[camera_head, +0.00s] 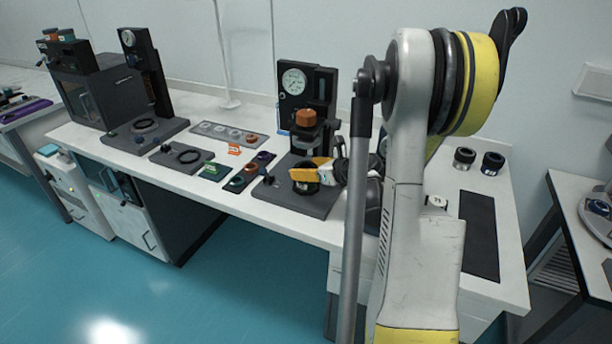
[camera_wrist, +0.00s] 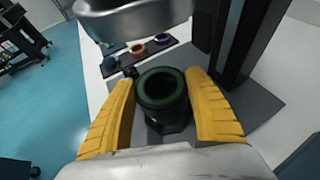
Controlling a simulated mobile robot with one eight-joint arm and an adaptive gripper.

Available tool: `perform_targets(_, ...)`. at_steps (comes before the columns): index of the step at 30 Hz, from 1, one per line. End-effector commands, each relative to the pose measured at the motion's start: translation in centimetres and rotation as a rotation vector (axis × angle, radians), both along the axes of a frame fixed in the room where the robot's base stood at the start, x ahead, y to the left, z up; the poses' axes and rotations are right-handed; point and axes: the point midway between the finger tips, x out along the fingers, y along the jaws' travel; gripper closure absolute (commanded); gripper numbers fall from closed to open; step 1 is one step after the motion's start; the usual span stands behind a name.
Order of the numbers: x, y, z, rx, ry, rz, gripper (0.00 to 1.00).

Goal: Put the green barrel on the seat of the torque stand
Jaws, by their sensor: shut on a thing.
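The green barrel is a dark cylinder with a green rim, seen from above in the wrist view (camera_wrist: 162,88). My gripper (camera_wrist: 160,80) is shut on it, with one yellow finger on each side, and the barrel looks upright. In the head view my gripper (camera_head: 308,174) is over the base of the gauge stand with an orange knob (camera_head: 293,82), which I take as the torque stand. The barrel shows there only as a dark shape. A dark faceted piece (camera_wrist: 172,128) shows just below the barrel. Whether the barrel touches the seat cannot be told.
A dark tray with coloured rings (camera_head: 236,184) lies left of the stand. A grey tray (camera_head: 228,133) lies behind it. A second gauge stand (camera_head: 145,133) and a dark box-shaped machine (camera_head: 95,90) stand further left. Two dark cylinders (camera_head: 464,157) (camera_head: 492,163) stand at right.

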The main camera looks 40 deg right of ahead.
Motion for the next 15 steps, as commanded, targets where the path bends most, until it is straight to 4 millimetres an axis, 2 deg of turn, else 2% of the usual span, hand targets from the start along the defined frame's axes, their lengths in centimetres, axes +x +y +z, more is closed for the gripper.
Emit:
perform_targets(1,0.0,-0.05,-1.02,0.0,0.0,0.0,0.73)
perform_targets(12,-0.05,-0.03,-1.29,0.0,0.0,0.0,0.73)
perform_targets(13,-0.05,-0.03,-1.31,0.0,0.0,0.0,0.35)
perform_targets(15,-0.06,-0.03,-1.19,0.0,0.0,0.0,0.18)
